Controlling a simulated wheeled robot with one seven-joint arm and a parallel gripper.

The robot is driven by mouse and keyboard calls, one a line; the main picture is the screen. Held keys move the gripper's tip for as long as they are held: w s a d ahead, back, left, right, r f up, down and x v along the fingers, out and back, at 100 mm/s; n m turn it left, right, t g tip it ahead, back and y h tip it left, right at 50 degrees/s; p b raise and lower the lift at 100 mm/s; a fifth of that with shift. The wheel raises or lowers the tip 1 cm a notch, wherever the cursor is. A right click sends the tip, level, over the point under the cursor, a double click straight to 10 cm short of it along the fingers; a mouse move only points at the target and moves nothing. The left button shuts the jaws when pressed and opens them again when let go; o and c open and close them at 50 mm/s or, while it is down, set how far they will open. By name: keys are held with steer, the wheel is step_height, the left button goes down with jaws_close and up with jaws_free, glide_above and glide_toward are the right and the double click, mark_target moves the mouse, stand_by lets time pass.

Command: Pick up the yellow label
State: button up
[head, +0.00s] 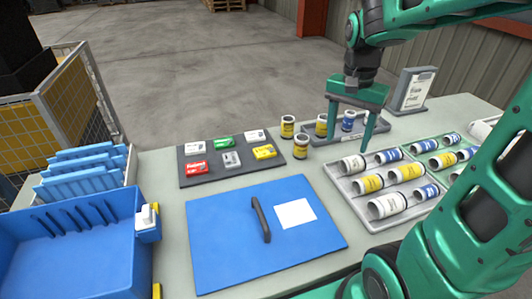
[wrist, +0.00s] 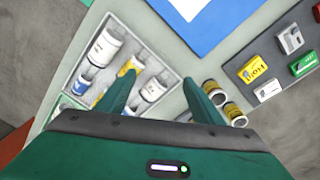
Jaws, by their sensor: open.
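The yellow label (head: 264,152) is a small yellow block with dark print, lying at the front right of a dark grey mat (head: 222,174). In the wrist view the yellow label (wrist: 252,69) is at the upper right, on the dark mat. My gripper (head: 348,146) is open and empty, fingers pointing down. It is right of the yellow label and raised beside the grey tray of bottles. The wrist view shows both fingertips (wrist: 157,80) apart over the tray area, away from the label. The label is unobstructed.
Red (head: 196,168), green (head: 224,142) and white-grey blocks share the mat. Yellow-banded jars (head: 301,146) stand between mat and gripper. The grey bottle tray (head: 345,187) is at right. A blue board (head: 225,245) with a handle lies in front; a blue bin (head: 75,250) is left.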

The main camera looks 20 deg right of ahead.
steer(key=w+a+f+m, duration=0.25)
steer(key=w+a, duration=0.45)
steer(key=w, duration=0.6)
steer(key=m, duration=0.4)
glide_above(265, 150)
steer(key=shift+n+y, duration=0.25)
steer(key=shift+y, duration=0.05)
steer(key=f, duration=0.7)
steer(key=shift+s+f, duration=0.1)
steer(key=shift+s, duration=0.2)
steer(key=shift+w+a+f, duration=0.1)
steer(key=shift+w+f, duration=0.05)
steer(key=shift+f, duration=1.35)
steer(key=shift+w+f, duration=0.1)
steer(key=shift+f, duration=1.4)
steer(key=c, duration=1.1)
